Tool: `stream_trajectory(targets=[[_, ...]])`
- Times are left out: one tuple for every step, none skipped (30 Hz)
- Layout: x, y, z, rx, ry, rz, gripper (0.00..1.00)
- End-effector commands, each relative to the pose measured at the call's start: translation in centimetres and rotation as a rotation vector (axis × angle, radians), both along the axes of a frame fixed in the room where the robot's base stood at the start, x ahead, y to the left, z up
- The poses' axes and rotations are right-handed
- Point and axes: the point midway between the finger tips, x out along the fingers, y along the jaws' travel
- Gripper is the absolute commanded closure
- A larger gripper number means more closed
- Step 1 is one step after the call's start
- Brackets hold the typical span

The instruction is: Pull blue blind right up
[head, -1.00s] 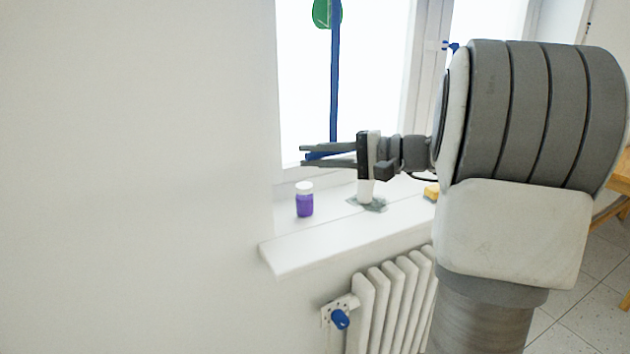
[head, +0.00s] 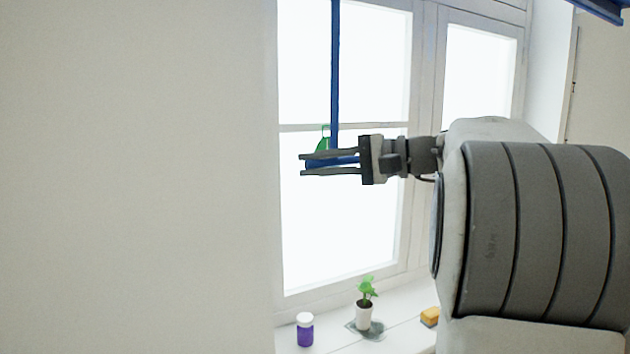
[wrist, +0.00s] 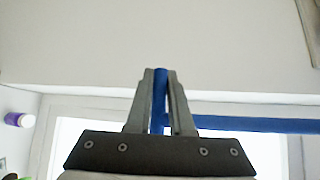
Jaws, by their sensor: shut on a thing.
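A blue vertical strip (head: 335,70) of the blind runs down in front of the window from the top of the head view. At its lower end is a short blue crosspiece (head: 333,163). My gripper (head: 304,165) is shut on this blue crosspiece, well above the sill. In the wrist view the blue piece (wrist: 160,85) sits between my gripper's fingers (wrist: 161,78), and the blue strip (wrist: 250,124) extends to the right. The upper part of the blind is out of view above.
A green ornament (head: 324,140) hangs by the window behind my gripper. A blank wall (head: 130,180) fills the left side. Another blue edge (head: 605,8) shows at top right.

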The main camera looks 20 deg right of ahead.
Motion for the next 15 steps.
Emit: stream_trajectory(targets=[[0.0, 0.0, 1.5, 0.000, -0.003, -0.001, 1.00], [0.0, 0.0, 1.9, -0.001, -0.004, -0.001, 1.00], [0.0, 0.0, 2.3, -0.001, -0.004, -0.001, 1.00], [0.0, 0.0, 2.6, -0.001, -0.003, -0.001, 1.00], [0.0, 0.0, 2.9, -0.001, -0.002, -0.001, 1.00], [0.0, 0.0, 3.1, -0.001, -0.002, -0.001, 1.00], [0.0, 0.0, 3.3, 0.000, -0.001, -0.001, 1.00], [0.0, 0.0, 3.4, 0.000, -0.001, -0.001, 1.00], [0.0, 0.0, 3.5, 0.000, -0.001, -0.001, 1.00], [0.0, 0.0, 3.6, 0.001, -0.002, -0.001, 1.00], [0.0, 0.0, 3.7, 0.001, -0.002, -0.001, 1.00], [0.0, 0.0, 3.8, 0.001, -0.004, -0.001, 1.00], [0.0, 0.0, 3.8, 0.001, -0.004, -0.001, 1.00], [0.0, 0.0, 3.8, 0.001, -0.005, -0.001, 1.00], [0.0, 0.0, 3.9, 0.000, -0.005, -0.002, 1.00]])
